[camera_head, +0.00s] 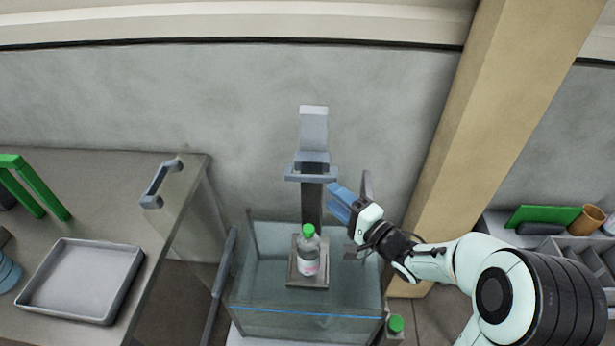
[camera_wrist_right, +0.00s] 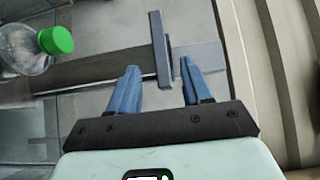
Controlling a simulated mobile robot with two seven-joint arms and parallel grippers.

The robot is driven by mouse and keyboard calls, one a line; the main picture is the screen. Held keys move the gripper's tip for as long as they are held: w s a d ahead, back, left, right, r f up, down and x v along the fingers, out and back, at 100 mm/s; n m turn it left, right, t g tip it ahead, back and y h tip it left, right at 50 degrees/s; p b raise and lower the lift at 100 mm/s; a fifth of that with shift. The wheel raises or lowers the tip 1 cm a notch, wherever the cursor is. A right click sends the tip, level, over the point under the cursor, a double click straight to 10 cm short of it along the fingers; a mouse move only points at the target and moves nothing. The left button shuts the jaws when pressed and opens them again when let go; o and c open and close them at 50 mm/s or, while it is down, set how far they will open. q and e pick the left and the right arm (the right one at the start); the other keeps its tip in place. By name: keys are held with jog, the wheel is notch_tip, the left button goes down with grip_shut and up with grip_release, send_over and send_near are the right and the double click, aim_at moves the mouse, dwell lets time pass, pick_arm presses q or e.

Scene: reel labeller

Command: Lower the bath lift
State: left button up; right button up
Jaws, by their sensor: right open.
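The bath lift is a dark upright post (camera_head: 312,205) with a grey crossbar handle (camera_head: 297,176) and a small platform (camera_head: 308,283) inside a clear tank (camera_head: 262,322). A clear bottle with a green cap (camera_head: 308,255) stands upright on the platform. My right gripper (camera_head: 340,203) is open, its blue fingers just right of and below the handle's right end. In the right wrist view the handle (camera_wrist_right: 158,40) reaches between the two open fingertips (camera_wrist_right: 160,68); I cannot tell whether they touch. The bottle (camera_wrist_right: 35,48) shows there at left. My left gripper is not in view.
A table (camera_head: 75,210) at left holds a grey tray (camera_head: 82,282) and a green frame (camera_head: 38,190). A grey handle (camera_head: 160,186) stands at its right edge. A tan pillar (camera_head: 470,130) rises behind my right arm. Another green cap (camera_head: 396,323) shows right of the tank.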

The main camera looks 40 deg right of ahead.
aim_at(313, 180)
jog(key=w, duration=0.6)
jog(key=w+p, duration=0.1)
jog(key=w, duration=0.2)
jog(key=shift+w+a, duration=0.3)
jog(key=shift+a, duration=0.05)
grip_shut()
